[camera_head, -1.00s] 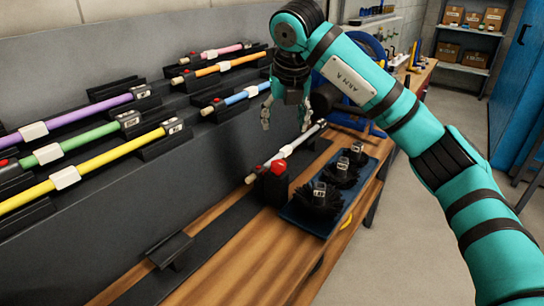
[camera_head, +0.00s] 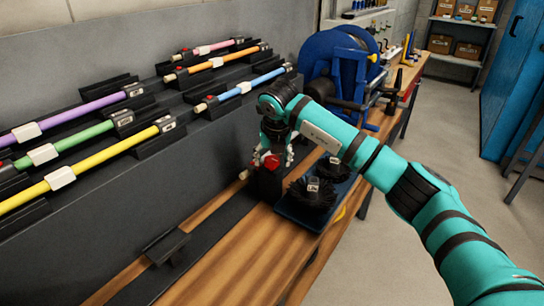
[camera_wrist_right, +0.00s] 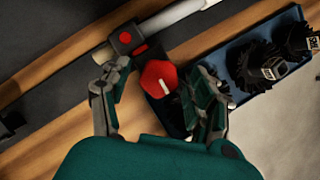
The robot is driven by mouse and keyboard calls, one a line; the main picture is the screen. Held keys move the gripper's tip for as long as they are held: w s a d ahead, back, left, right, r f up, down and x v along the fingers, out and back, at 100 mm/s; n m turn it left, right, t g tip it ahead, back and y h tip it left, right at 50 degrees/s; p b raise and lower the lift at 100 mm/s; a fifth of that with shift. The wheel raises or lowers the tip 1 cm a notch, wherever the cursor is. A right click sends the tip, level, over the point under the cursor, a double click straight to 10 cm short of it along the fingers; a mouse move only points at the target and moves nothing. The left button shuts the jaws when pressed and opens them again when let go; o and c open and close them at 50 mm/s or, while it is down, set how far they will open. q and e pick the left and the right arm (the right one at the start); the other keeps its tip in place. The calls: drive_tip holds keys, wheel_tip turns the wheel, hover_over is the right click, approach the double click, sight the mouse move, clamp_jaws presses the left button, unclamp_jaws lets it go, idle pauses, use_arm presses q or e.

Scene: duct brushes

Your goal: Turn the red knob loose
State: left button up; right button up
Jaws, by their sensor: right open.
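In the right wrist view the red knob (camera_wrist_right: 159,77) has a white mark and lies between the fingers. My right gripper (camera_head: 273,157) is open and stands over the knob, a finger on each side; whether either touches it I cannot tell. A white rod (camera_wrist_right: 178,17) runs by the block in the wrist view; in the head view the arm hides most of it. My left gripper is not in view.
A blue tray (camera_head: 297,222) with black brushes (camera_head: 313,194) stands right of the block. Coloured rods, such as the yellow one (camera_head: 100,172), rest in holders at the left. A blue reel (camera_head: 335,68) stands behind. The front tabletop (camera_head: 235,265) is clear.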

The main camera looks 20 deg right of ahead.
drive_tip(key=shift+c, duration=0.2)
drive_tip(key=c, duration=1.1)
drive_tip(key=shift+n, duration=0.3)
drive_tip(key=n+y, duration=0.1)
drive_tip(key=n, duration=0.1)
drive_tip(key=shift+d+n+b, duration=0.1)
drive_tip(key=shift+n+b, duration=0.2)
drive_tip(key=shift+n, duration=0.1)
drive_tip(key=n+y, duration=0.1)
drive_tip(key=n, duration=0.2)
drive_tip(key=shift+n+g+y, duration=0.3)
drive_tip(key=shift+y, duration=0.1)
drive_tip(key=n+y+p, duration=0.1)
drive_tip(key=n, duration=0.2)
drive_tip(key=n+g+p, duration=0.1)
drive_tip(key=n, duration=0.2)
drive_tip(key=shift+w+d+r+g+y, duration=0.1)
drive_tip(key=shift+w+g+y, duration=0.05)
drive_tip(key=shift+g+y, duration=0.2)
drive_tip(key=shift+n+g+y, duration=0.25)
drive_tip(key=shift+n+g, duration=0.6)
drive_tip(key=shift+n, duration=1.55)
